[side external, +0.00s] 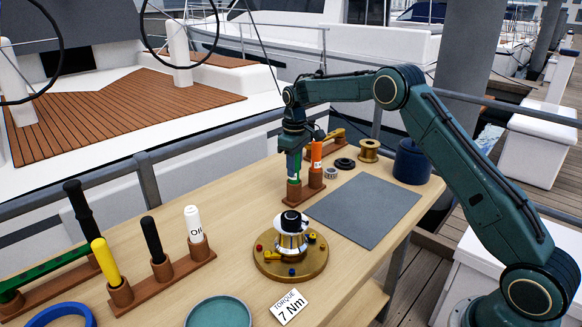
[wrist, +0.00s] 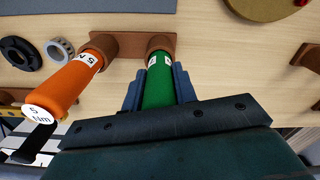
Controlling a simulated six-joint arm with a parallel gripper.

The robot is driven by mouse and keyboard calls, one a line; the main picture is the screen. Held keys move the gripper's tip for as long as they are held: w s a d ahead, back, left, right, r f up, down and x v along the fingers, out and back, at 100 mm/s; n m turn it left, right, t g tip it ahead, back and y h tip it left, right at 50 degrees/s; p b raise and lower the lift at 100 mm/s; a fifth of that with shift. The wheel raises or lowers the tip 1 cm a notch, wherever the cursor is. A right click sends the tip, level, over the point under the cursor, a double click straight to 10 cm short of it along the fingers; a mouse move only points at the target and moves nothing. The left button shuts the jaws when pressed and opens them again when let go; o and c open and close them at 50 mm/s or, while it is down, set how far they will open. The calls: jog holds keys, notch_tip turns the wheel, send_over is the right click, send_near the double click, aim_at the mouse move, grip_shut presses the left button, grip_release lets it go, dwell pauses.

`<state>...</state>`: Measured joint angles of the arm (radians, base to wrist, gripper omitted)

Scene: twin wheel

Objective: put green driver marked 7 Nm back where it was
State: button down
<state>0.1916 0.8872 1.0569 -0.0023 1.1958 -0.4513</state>
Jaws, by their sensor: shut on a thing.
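The green driver (wrist: 158,82) stands upright between my gripper's fingers, with a white label near its lower end; the label is too small to read. In the side view the driver (side external: 293,169) shows just below my gripper (side external: 294,152), which is shut on it. Its lower end meets the left cup of a brown two-cup holder (side external: 294,194); in the wrist view this cup (wrist: 160,43) is at its end. I cannot tell how deep it sits. A white card reading "TORQUE 7 Nm" (side external: 290,306) lies at the table's front.
An orange driver marked 5 Nm (side external: 316,155) stands in the other cup, close beside my gripper. A winch on a brass base (side external: 272,264) stands in front. A grey mat (side external: 365,210) lies right. Another rack (side external: 180,270) holds a yellow tool, a black tool and an oil bottle.

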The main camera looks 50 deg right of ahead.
jog(key=c, duration=1.1)
grip_release()
jog(key=shift+f, duration=0.1)
notch_tip(320, 180, up, 12)
jog(key=shift+f, duration=0.25)
jog(key=shift+r, duration=0.4)
jog(key=shift+r, duration=0.1)
